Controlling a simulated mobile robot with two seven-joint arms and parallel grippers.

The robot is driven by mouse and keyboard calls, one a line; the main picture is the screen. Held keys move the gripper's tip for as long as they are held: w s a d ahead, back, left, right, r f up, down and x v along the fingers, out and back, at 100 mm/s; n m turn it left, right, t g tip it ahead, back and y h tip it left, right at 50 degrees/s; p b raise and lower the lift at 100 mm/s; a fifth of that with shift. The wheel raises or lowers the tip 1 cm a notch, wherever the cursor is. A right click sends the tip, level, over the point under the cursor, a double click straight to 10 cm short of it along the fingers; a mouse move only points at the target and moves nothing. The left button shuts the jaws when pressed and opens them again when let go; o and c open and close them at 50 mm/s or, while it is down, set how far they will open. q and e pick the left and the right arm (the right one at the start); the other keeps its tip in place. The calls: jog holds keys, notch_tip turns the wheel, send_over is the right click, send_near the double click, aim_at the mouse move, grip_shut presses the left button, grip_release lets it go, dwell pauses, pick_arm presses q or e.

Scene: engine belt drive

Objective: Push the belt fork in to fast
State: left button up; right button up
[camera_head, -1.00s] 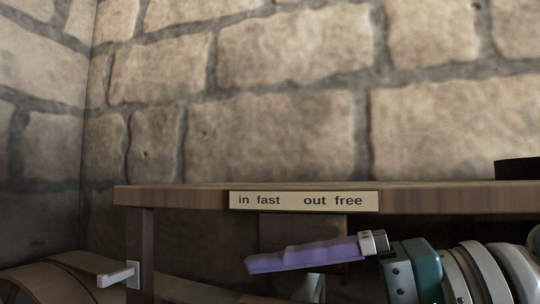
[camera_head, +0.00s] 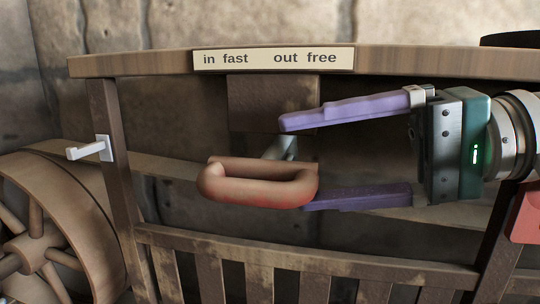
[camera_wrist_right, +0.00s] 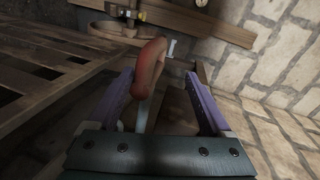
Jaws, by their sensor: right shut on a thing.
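The belt fork's handle is a reddish-brown loop (camera_head: 258,190) in the head view, on a grey stem (camera_head: 282,148) that runs back under the beam. A cream label (camera_head: 273,59) above it reads "in fast" on the left and "out free" on the right. In the right wrist view the handle (camera_wrist_right: 153,65) stands between the fingers, closer to the left one. My left gripper is not in view.
A wooden beam (camera_head: 130,64) crosses above the handle, and a slatted rail (camera_head: 300,263) runs below it. A spoked wheel (camera_head: 45,235) stands at the left, near a small white lever (camera_head: 88,149) on the post. A red part (camera_head: 526,215) shows at the right edge. A stone wall stands behind.

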jog(key=f+v, duration=0.1)
jog(key=v, duration=0.5)
jog(key=shift+d, duration=0.4)
dwell(0.4)
